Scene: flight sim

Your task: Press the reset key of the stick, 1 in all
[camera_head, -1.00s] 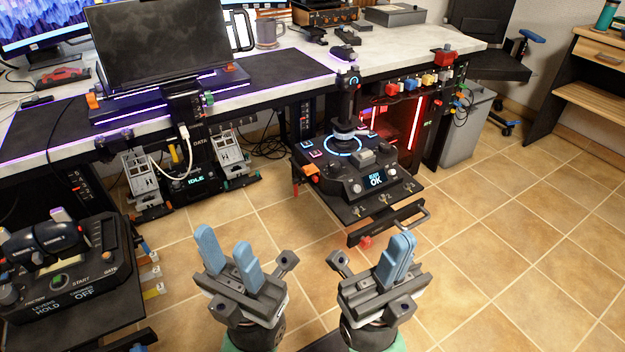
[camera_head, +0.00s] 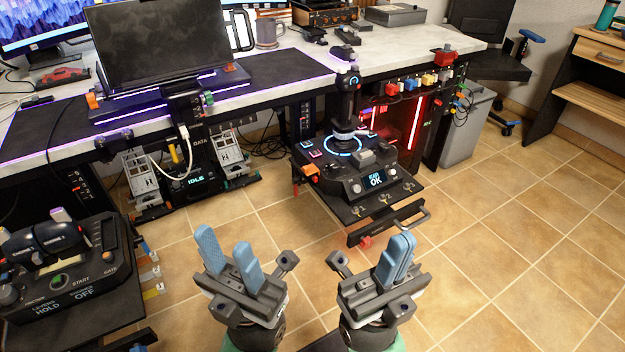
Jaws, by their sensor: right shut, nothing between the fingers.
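The stick (camera_head: 347,105) stands upright on its black base (camera_head: 335,185), on a pull-out shelf under the desk. A blue glowing ring surrounds its foot. The base has small lit keys (camera_head: 315,154) at its left, an orange key (camera_head: 311,169), a grey block (camera_head: 366,157) and a small display (camera_head: 375,179) whose lower line reads OK. I cannot tell which key is the reset key. My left gripper (camera_head: 227,256) is open and empty, in front of the shelf and to its left. My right gripper (camera_head: 394,261) is shut and empty, in front of the shelf. Neither touches the base.
A throttle unit (camera_head: 65,265) with levers stands at the left. A pedal unit (camera_head: 188,170) showing IDLE sits under the desk. The shelf's front has a bar handle (camera_head: 390,222). The desk edge with coloured plugs (camera_head: 410,84) overhangs behind.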

